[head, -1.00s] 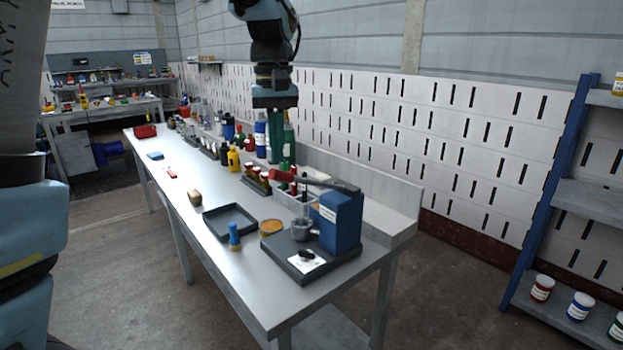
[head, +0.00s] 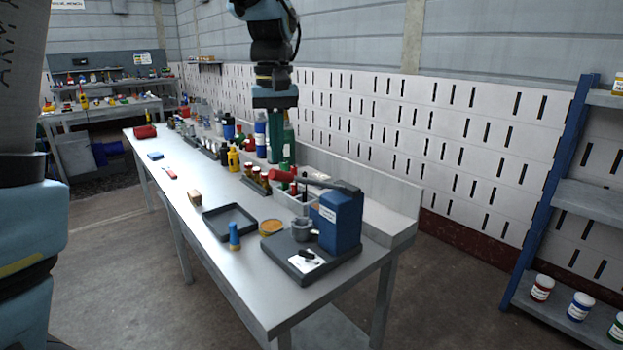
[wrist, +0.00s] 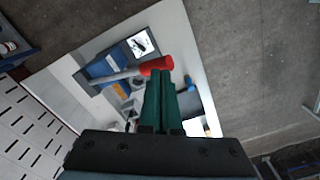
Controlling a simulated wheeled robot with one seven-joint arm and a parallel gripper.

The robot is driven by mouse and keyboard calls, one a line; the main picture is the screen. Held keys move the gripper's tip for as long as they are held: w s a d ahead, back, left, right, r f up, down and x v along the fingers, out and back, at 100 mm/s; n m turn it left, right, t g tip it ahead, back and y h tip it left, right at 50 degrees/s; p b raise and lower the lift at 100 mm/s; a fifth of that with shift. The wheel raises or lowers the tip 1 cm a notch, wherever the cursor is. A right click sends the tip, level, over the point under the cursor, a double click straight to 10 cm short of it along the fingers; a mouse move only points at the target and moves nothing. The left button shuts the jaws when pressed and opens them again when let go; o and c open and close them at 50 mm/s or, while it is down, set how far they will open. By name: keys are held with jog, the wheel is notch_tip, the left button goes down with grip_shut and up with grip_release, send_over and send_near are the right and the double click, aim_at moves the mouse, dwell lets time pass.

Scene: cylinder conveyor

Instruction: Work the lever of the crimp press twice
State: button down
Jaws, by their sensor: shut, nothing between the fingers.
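The crimp press (head: 341,222) stands at the near right end of the long bench, with a blue body, a dark base and a small grey cup. Its lever (head: 325,182) is a grey bar ending in a red grip (head: 282,174) that points left. My gripper (head: 280,163) has green fingers and hangs pointing down right by the grip. In the wrist view its shut, empty fingertips (wrist: 159,73) reach the red grip (wrist: 156,65). I cannot tell whether they touch it. The press body also shows in the wrist view (wrist: 98,68).
A dark tray (head: 230,221), a blue peg-like piece (head: 234,237) and an orange-topped round tin (head: 271,228) lie left of the press. A white bin (head: 295,203) and several bottles stand behind. The bench (head: 195,225) is clear along its front edge.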

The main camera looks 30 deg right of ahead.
jog(key=shift+f, duration=0.1)
jog(key=shift+f+b, duration=3)
jog(key=shift+f, duration=2.35)
notch_tip(320, 180, up, 11)
jog(key=p, duration=1)
jog(key=shift+f, duration=0.1)
jog(key=shift+f+b, duration=3.1)
jog(key=shift+f, duration=2.15)
notch_tip(320, 180, up, 11)
jog(key=p, duration=0.9)
jog(key=shift+f, duration=0.2)
jog(key=shift+d, duration=0.1)
